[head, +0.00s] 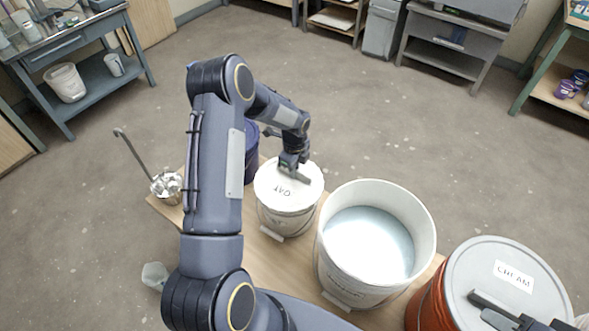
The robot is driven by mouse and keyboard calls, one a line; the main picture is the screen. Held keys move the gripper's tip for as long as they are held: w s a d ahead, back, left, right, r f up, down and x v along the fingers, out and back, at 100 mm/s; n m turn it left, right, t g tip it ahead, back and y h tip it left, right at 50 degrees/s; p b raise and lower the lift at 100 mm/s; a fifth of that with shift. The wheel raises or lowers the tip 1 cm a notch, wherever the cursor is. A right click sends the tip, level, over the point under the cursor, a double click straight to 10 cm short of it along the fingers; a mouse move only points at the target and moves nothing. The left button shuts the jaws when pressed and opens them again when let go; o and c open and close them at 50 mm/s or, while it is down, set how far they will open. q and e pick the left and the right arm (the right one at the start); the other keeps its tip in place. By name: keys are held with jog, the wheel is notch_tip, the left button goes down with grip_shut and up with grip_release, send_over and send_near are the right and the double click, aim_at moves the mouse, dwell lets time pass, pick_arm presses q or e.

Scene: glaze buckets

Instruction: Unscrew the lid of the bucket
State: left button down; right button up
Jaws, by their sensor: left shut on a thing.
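A white bucket (286,220) stands on the low wooden bench, upright. Its white lid (270,190) sits on top with a dark printed label, partly readable as "OAT". My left arm reaches over from the left, and my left gripper (294,174) is down at the far part of this lid, shut on it. The exact grip is hidden by the fingers. My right gripper (508,312) shows only in part at the lower right, over the grey lid (485,262) labelled "CREAM" on an orange bucket (428,302). Its jaw opening cannot be made out.
A large open white bucket (333,262) with pale liquid stands right of the lidded one. A dark blue container (251,150) is behind my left arm. A small pot (170,187) with a ladle stands at the bench's left end. Open floor lies beyond the bench.

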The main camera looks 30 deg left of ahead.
pick_arm(q)
jog(key=shift+w+r+p, duration=0.1)
jog(key=shift+r+p, duration=1)
jog(key=shift+r, duration=1.1)
